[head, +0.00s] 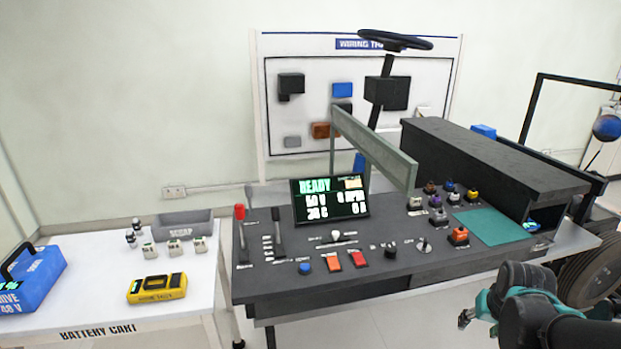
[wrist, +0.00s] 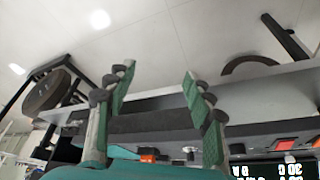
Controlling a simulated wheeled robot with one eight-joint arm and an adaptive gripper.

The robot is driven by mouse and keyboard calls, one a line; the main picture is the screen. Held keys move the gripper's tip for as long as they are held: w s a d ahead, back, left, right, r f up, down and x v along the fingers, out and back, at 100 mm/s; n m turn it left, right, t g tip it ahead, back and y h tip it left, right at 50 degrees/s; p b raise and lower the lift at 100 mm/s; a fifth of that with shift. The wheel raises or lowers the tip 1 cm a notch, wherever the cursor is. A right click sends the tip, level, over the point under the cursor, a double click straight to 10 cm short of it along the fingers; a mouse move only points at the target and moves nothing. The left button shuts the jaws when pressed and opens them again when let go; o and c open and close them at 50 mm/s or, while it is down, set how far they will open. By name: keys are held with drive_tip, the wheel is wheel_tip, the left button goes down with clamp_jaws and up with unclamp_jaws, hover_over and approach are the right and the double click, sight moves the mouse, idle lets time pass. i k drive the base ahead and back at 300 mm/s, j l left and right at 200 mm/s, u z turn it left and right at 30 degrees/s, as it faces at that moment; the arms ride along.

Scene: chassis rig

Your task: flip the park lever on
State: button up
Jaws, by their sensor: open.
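The dark control console (head: 300,282) carries several levers and switches, with labels too small to read, so I cannot tell which one is the park lever. A red-topped lever (head: 240,213) and a black lever (head: 277,214) stand upright in slots at its left end. A small white-knobbed lever (head: 337,234) sits below the display, and a metal toggle (head: 424,245) is further right. My gripper (head: 466,316) is in front of the console's right part, apart from it and low. In the wrist view my gripper (wrist: 157,85) has its fingers spread with nothing between them.
The lit display (head: 330,198) reads READY. A grey-green bar (head: 373,148) slants above the console. Buttons and colored knobs (head: 459,236) fill the right part. The battery cart (head: 90,290) stands left, a wheel (head: 595,277) right. Open floor lies in front.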

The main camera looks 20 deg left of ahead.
sight(239, 208)
drive_tip(key=u, duration=1.65)
